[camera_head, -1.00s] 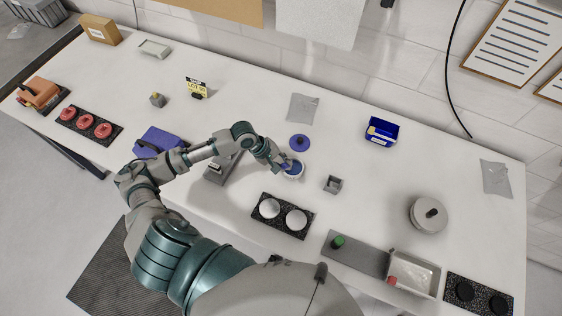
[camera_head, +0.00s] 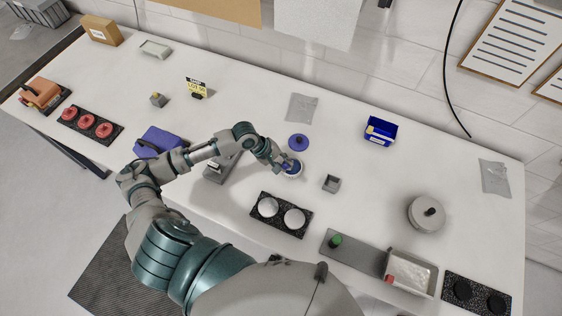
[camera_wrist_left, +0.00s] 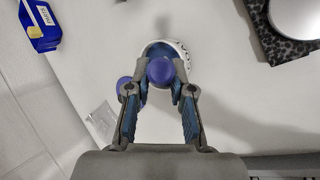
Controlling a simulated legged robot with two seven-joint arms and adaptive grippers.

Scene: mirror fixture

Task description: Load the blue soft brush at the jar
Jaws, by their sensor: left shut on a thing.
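The blue soft brush shows in the left wrist view as a round blue knob (camera_wrist_left: 160,71). My left gripper (camera_wrist_left: 160,85) is shut on it, with a finger on each side. The white jar (camera_wrist_left: 171,44) with dark lettering stands just beyond the brush, and the brush overlaps its opening. How deep the brush sits in the jar is hidden. In the head view my left gripper (camera_head: 286,165) is over the jar (camera_head: 293,173) and covers part of it. A blue round lid (camera_head: 299,142) lies on the table behind the jar. My right gripper is not in view.
A small grey open box (camera_head: 331,183) stands right of the jar. A dark tray (camera_head: 281,223) with two pale discs lies in front. A grey stand (camera_head: 218,170) is under my left forearm.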

